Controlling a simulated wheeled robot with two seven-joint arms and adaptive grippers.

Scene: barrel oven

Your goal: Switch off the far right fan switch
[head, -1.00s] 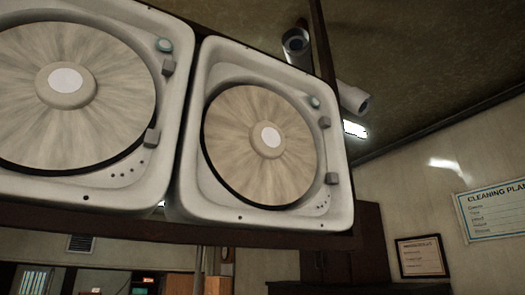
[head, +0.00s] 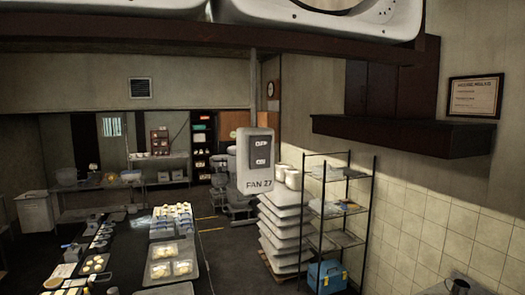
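A pale switch box labelled "FAN 27" (head: 256,172) hangs from a grey post at the middle of the head view. Its dark panel (head: 261,150) carries two small stacked switches or buttons; their on or off position is too small to tell. The white fan housings (head: 380,15) show only their lower edges at the top. Neither of my grippers shows in the head view.
A long dark table (head: 135,240) with trays of dough runs along the left. A wire rack (head: 340,205), a stack of white trays (head: 283,225) and a blue toolbox (head: 327,276) stand to the right. A dark shelf (head: 400,133) juts from the right wall.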

